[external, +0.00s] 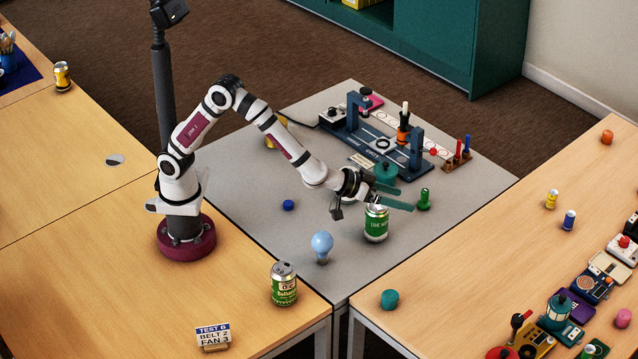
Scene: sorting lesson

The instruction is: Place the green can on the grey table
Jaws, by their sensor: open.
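A green can (376,224) with a white band and a silver top stands upright on the grey table (262,225), near its front right edge. My gripper (405,198) is open, with its green fingers pointing right, at the level of the can's top and just above or behind it. I cannot tell whether a finger touches the can. A second can (284,284), green with a cream label and silver top, stands upright on the wooden table (110,290) at the front left.
A light-blue bulb (322,245), a blue ball (288,205) and a green peg-like piece (424,199) are near the can. A dark-blue rig (375,140) stands farther back. The right wooden table (480,245) holds several small items. A sign (213,336) stands at the front left.

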